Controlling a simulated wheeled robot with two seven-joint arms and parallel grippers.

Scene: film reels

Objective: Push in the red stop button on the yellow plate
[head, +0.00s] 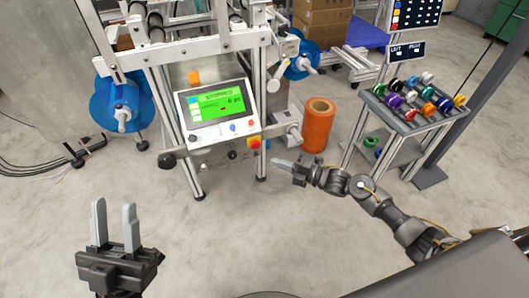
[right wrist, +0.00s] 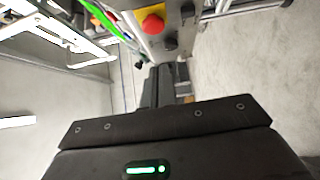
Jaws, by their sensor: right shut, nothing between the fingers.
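The red stop button (head: 254,141) is on a yellow plate (head: 257,147) at the lower right of the machine's control panel in the head view. In the right wrist view the red button (right wrist: 152,24) stands out from its yellow plate (right wrist: 151,10) near the top. My right gripper (head: 277,163) is shut and empty, below and right of the button in the head view. Its shut fingers (right wrist: 157,84) show below the button in the right wrist view, apart from it in the picture. My left gripper (head: 114,204) is open and empty at the lower left.
A panel with a green screen (head: 216,104) is above and left of the button. An orange roll (head: 318,127) stands on the floor behind my right gripper. A rack with colourful reels (head: 412,112) stands at the right. The floor in front of the machine is clear.

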